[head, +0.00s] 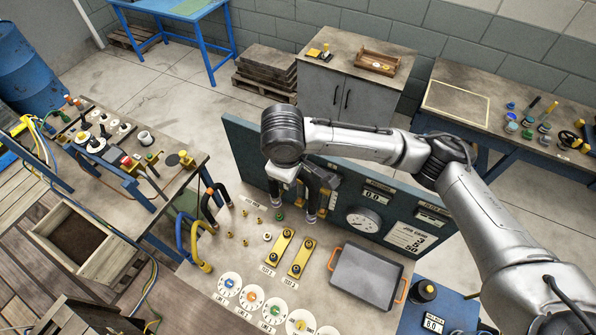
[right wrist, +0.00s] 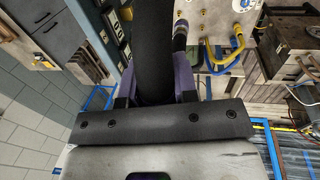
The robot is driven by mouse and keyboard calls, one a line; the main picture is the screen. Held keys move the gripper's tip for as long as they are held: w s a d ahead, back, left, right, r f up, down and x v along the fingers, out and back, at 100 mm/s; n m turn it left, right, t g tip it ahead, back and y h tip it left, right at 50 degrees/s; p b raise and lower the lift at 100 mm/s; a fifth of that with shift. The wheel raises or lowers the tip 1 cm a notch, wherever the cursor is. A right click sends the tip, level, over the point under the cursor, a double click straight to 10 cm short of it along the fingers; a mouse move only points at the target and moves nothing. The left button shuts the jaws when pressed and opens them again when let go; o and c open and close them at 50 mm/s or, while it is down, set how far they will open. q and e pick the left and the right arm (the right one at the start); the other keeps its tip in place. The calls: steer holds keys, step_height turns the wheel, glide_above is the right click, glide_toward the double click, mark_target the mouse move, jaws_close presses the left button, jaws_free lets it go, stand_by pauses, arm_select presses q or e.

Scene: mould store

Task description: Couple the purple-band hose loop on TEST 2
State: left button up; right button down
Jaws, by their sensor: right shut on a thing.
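In the head view my right gripper (head: 302,183) is shut on a black hose loop (head: 326,186). It holds the loop over the bench, in front of the blue panel, with the ends pointing down. In the right wrist view the black hose (right wrist: 153,45) runs between purplish parts at the jaws; one metal-tipped end (right wrist: 180,35) shows beyond. Two yellow plates with dark round ports lie on the bench, a left one (head: 278,249) and a right one (head: 301,258). The loop looks apart from both. My left gripper is out of view.
The blue panel (head: 245,150) with a round gauge (head: 364,220) stands behind the plates. A grey tray (head: 365,276) with orange handles lies right of them. Other hoses stand at left, including a yellow one (head: 196,247). Several dials (head: 229,285) line the front; small brass fittings (head: 230,235) lie left.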

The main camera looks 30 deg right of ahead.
steer(key=n, duration=0.1)
steer(key=w+n, duration=0.1)
steer(key=n, duration=0.1)
steer(key=shift+a+r+t, duration=0.1)
steer(key=shift+a+t, duration=0.2)
steer(key=shift+a, duration=0.1)
steer(key=n, duration=0.3)
steer(key=w+a+n, duration=0.1)
steer(key=shift+y, duration=0.4)
steer(key=shift+w+a+f+n+t+b, duration=0.1)
steer(key=shift+a+f+n+t+b, duration=0.1)
steer(key=shift+n, duration=0.25)
steer(key=shift+w+a+f+n+t+b, duration=0.1)
steer(key=shift+n+b, duration=0.05)
steer(key=shift+n, duration=0.3)
step_height(320, 180, down, 32)
steer(key=w+a+n+y+b, duration=0.1)
steer(key=a+n+b, duration=0.1)
steer(key=n+b, duration=0.7)
steer(key=b, duration=0.7)
steer(key=shift+w+y, duration=0.4)
steer(key=shift+a+f, duration=0.1)
steer(key=shift+s+p, duration=0.1)
steer(key=shift+p, duration=0.4)
